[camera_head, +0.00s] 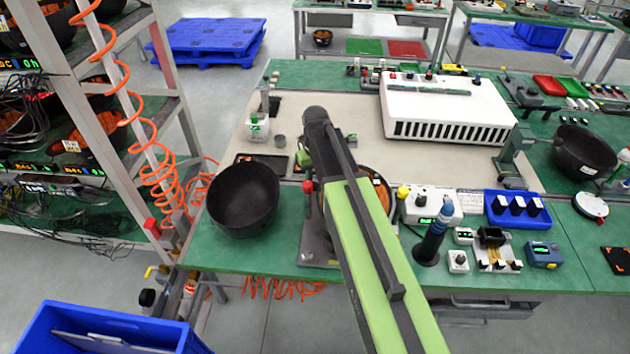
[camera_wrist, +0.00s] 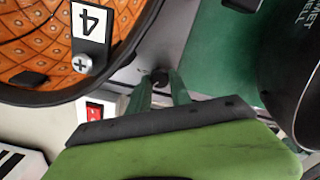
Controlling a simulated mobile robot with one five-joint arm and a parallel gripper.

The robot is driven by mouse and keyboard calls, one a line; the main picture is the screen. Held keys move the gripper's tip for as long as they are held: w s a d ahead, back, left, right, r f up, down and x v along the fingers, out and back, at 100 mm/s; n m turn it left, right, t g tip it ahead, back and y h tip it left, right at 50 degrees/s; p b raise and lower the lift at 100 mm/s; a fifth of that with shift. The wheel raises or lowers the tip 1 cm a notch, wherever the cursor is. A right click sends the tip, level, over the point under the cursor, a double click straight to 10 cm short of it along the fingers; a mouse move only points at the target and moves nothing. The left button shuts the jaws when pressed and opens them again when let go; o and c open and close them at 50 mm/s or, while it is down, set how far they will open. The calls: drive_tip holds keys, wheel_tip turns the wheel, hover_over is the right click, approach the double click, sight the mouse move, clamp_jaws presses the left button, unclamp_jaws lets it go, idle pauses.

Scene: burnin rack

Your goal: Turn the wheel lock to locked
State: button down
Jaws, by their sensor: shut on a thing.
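My gripper (camera_wrist: 161,88) shows in the wrist view, its two green fingers closing in on a small dark knob (camera_wrist: 159,74) on a grey plate. The knob is probably the wheel lock; the fingers partly cover it, and I cannot read its setting. Beside it is a round orange wheel (camera_wrist: 40,38) with a dark rim and a white label "4". In the head view the orange wheel (camera_head: 381,187) is partly hidden behind my green arm. The fingertips and the knob are hidden there.
A black bowl (camera_head: 243,198) stands left of the arm on the green bench. A white vented box (camera_head: 447,105) is behind. A dark blue upright tool (camera_head: 432,242) and a blue tray (camera_head: 516,209) stand to the right. In the wrist view a red switch (camera_wrist: 94,112) is close to the fingers.

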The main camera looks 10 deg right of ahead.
sight(315, 184)
drive_tip(key=shift+m, duration=1)
drive_tip(key=c, duration=1.2)
unclamp_jaws()
drive_tip(key=shift+o, duration=0.2)
wheel_tip(315, 184, up, 17)
drive_tip(key=p, duration=1.7)
drive_tip(key=shift+r, duration=0.2)
